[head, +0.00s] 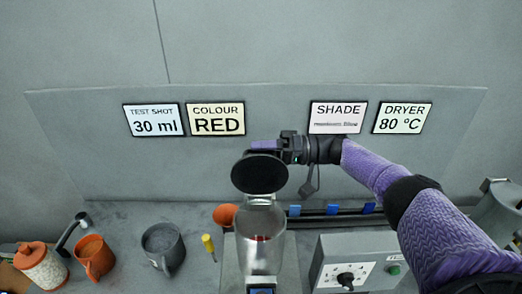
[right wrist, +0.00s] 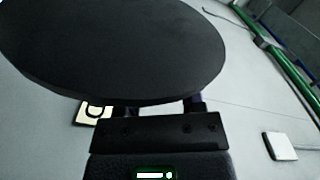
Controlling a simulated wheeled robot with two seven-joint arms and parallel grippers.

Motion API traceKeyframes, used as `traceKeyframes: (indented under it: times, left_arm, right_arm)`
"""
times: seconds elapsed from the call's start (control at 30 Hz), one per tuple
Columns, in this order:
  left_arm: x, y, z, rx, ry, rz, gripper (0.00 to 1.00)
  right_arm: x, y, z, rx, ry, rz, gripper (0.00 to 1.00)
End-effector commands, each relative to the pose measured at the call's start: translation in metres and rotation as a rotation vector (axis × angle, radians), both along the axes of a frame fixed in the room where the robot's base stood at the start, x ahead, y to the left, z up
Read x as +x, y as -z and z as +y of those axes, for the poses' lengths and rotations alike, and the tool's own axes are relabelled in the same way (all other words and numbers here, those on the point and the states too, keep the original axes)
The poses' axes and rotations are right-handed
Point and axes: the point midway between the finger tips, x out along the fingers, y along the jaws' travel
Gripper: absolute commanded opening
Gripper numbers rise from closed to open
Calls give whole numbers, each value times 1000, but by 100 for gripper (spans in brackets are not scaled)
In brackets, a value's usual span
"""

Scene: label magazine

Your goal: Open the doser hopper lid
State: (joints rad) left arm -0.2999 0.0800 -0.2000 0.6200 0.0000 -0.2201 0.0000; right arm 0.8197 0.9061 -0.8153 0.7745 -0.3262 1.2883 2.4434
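The doser hopper (head: 262,238) is a clear container at the middle front of the bench, with some red inside. Its lid (head: 259,174) is a round black disc, raised and tilted up above the container's mouth, which is uncovered. The lid (right wrist: 115,45) fills the upper left of the right wrist view. My right gripper (head: 264,146) is just behind the lid's upper edge. Its finger bases stand apart in the right wrist view, but the lid hides the tips, and I cannot tell if they touch it. My left gripper is out of view.
A control box (head: 358,262) with a knob stands right of the hopper. An orange mug (head: 94,257), a grey mug (head: 163,247) and a yellow-handled tool (head: 208,243) are to the left. Label signs, one reading SHADE (head: 338,117), hang on the back panel (head: 275,100).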

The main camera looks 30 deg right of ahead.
Motion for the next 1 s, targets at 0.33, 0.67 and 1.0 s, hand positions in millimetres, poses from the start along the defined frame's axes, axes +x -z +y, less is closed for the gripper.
traceKeyframes:
  times: [0.33, 0.67, 1.0]
  left_arm:
    - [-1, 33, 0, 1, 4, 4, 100]
    - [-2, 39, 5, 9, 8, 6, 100]
    - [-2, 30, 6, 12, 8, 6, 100]
  right_arm:
    - [-40, 6, -67, -3, 4, 2, 50]
    - [-51, 1, -83, -1, 0, 3, 50]
    - [-51, -8, -83, 0, 0, 1, 50]
